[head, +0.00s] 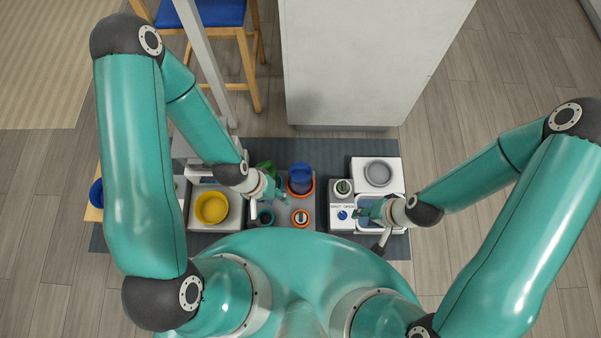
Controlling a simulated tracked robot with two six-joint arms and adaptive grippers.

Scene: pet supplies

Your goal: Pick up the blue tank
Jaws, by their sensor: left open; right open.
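The blue tank (301,176) stands in an orange-red ring near the middle of the work area. Its far end and top show clearly from above. My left gripper (281,196) is open, just left of and a little nearer than the tank, and it holds nothing that I can see. Whether its fingertips touch the tank is too small to tell. My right gripper (366,212) is open, to the right of the tank, above the white unit with a blue-edged opening.
A green object (267,169) sits behind my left gripper. A yellow bowl (211,208) stands left, a grey bowl (378,173) right. A white block (370,60) rises behind.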

